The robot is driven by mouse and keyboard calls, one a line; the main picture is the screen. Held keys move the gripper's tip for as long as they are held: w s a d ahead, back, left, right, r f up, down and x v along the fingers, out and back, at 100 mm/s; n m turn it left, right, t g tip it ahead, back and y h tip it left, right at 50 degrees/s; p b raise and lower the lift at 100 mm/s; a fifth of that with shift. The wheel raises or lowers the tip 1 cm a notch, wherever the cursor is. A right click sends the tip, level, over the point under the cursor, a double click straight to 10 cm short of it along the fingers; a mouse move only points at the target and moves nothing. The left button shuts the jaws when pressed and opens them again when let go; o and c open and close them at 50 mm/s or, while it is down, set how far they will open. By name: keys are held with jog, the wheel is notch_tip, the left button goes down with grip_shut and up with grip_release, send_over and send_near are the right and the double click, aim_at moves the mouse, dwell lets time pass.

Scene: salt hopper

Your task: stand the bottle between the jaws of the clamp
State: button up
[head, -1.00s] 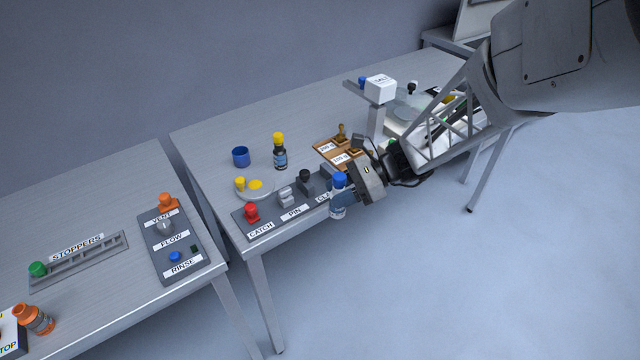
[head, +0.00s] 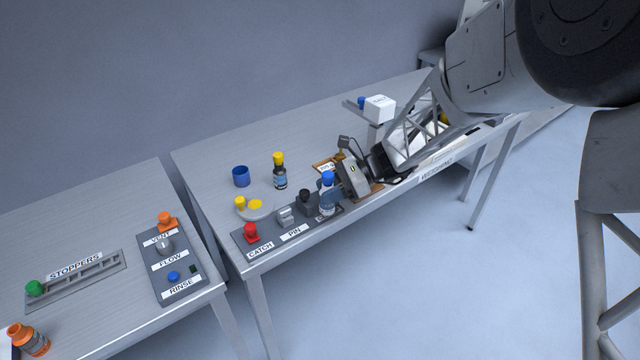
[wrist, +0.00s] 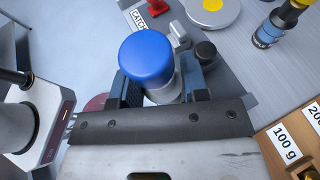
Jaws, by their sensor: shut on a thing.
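The bottle (head: 327,204), clear with a blue cap, is upright in my gripper (head: 331,197). The wrist view shows the blue cap (wrist: 147,58) close up, with my gripper's fingers (wrist: 160,90) shut on the bottle's sides. In the head view the bottle is at the right end of the dark panel, covering most of the third label. A black part (head: 305,200) stands just left of it and shows in the wrist view (wrist: 206,50). I cannot make out the clamp's jaws. Whether the bottle's base touches anything is hidden.
The panel also carries a red CATCH part (head: 251,232) and a grey PIN part (head: 285,215). A yellow-capped bottle (head: 279,172), a blue cup (head: 241,176) and a pale dish (head: 265,212) stand behind. A wooden weight tray (wrist: 300,118) is close to my gripper's right.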

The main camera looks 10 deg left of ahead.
jog(key=w+a, duration=0.3)
jog(key=w, duration=0.3)
jog(key=shift+w+f, duration=0.35)
jog(key=shift+w, duration=0.05)
jog(key=shift+f, duration=1.75)
jog(key=shift+f, duration=0.2)
jog(key=o, duration=1)
jog(key=shift+r, duration=0.15)
